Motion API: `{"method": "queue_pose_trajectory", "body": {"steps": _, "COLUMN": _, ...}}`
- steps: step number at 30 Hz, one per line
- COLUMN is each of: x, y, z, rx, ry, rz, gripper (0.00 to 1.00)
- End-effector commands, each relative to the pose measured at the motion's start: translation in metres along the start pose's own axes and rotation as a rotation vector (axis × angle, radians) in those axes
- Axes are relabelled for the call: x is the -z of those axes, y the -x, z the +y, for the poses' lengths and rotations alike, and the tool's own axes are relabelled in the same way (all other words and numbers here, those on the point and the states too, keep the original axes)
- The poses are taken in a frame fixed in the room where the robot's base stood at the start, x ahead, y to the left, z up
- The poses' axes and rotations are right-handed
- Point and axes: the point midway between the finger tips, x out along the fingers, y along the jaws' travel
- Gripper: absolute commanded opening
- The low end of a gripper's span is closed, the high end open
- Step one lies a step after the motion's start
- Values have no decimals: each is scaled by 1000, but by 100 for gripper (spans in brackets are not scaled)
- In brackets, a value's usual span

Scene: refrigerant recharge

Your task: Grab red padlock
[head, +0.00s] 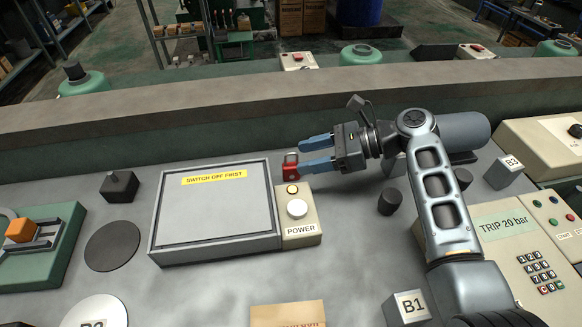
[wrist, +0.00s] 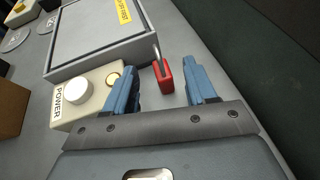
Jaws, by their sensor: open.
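The red padlock (head: 290,169) stands on the grey table at the back right corner of the box labelled "SWITCH OFF FIRST". It has a thin metal shackle on top. My gripper (head: 301,156) is open, its two blue fingers pointing left toward the padlock. In the wrist view the padlock (wrist: 163,76) shows just ahead of and between the fingers of the open gripper (wrist: 160,78), closer to the left one. The gap looks empty of any grip; whether a finger touches the padlock I cannot tell.
The box (head: 215,207) and the cream POWER unit (head: 300,230) with a white knob and yellow button stand beside the padlock. A dark cylinder (head: 390,202) and a B3 block (head: 503,172) lie to the right. A raised ledge (head: 200,115) runs behind.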

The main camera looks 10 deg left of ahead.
Motion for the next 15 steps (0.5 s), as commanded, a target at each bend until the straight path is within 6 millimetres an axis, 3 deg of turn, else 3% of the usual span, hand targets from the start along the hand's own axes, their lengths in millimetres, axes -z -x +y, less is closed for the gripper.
{"method": "queue_pose_trajectory", "body": {"steps": 6, "x": 3, "y": -29, "z": 1, "rx": -2, "ry": 0, "rz": 0, "gripper": 56}}
{"method": "queue_pose_trajectory", "body": {"steps": 15, "x": 3, "y": -35, "z": 1, "rx": -1, "ry": 0, "rz": 0, "gripper": 56}}
